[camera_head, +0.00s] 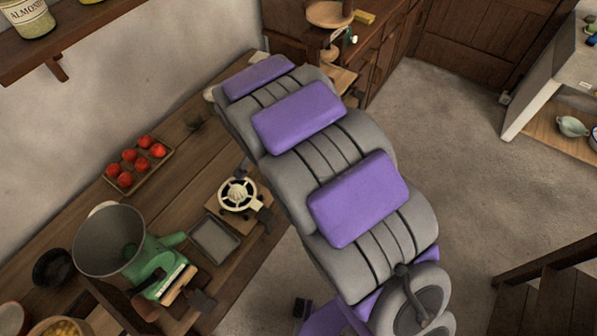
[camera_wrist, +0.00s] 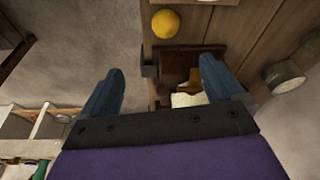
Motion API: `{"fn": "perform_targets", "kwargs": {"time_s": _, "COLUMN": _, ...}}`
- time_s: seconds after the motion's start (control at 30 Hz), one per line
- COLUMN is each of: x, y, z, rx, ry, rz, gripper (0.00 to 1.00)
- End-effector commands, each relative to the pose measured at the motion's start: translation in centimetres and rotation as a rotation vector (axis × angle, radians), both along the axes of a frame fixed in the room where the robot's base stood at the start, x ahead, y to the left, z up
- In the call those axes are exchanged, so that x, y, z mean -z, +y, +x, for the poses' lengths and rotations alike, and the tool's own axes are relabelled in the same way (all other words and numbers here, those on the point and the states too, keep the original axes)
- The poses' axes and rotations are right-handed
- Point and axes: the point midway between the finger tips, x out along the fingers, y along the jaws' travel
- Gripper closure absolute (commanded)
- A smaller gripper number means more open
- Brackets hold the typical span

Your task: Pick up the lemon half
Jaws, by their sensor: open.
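In the wrist view, a round yellow fruit (camera_wrist: 165,23) lies on a wooden surface (camera_wrist: 215,27) at the top. It looks like the lemon half, but I cannot tell whether it is cut. My gripper (camera_wrist: 160,82) is open, with its two blue-grey fingers wide apart and nothing seen held between them. The fruit is apart from the fingers, up the picture beyond their tips. In the head view my own grey and purple arm hides the gripper, and I cannot make out the fruit there.
In the wrist view, a round container (camera_wrist: 284,76) stands right and a pale object (camera_wrist: 185,100) lies between the fingers' lines.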

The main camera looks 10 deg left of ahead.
Motion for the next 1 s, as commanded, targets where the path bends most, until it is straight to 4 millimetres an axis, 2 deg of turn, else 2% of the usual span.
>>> {"fn": "perform_targets", "kwargs": {"time_s": 0.27, "x": 4.9, "y": 0.7, "z": 1.0, "rx": -0.001, "ry": 0.004, "rz": -0.011, "gripper": 0.05}}
{"fn": "perform_targets", "kwargs": {"time_s": 0.5, "x": 9.0, "y": -0.7, "z": 2.3, "rx": 0.001, "ry": 0.004, "rz": 0.004, "gripper": 0.05}}
{"fn": "perform_targets", "kwargs": {"time_s": 0.67, "x": 10.8, "y": -1.2, "z": 2.9, "rx": 0.000, "ry": 0.002, "rz": 0.008, "gripper": 0.05}}
{"fn": "perform_targets", "kwargs": {"time_s": 0.87, "x": 12.3, "y": -0.3, "z": 3.1, "rx": -0.002, "ry": 0.003, "rz": -0.003, "gripper": 0.05}}
{"fn": "perform_targets", "kwargs": {"time_s": 1.0, "x": 14.2, "y": -0.1, "z": 3.6, "rx": -0.002, "ry": 0.003, "rz": -0.006, "gripper": 0.05}}
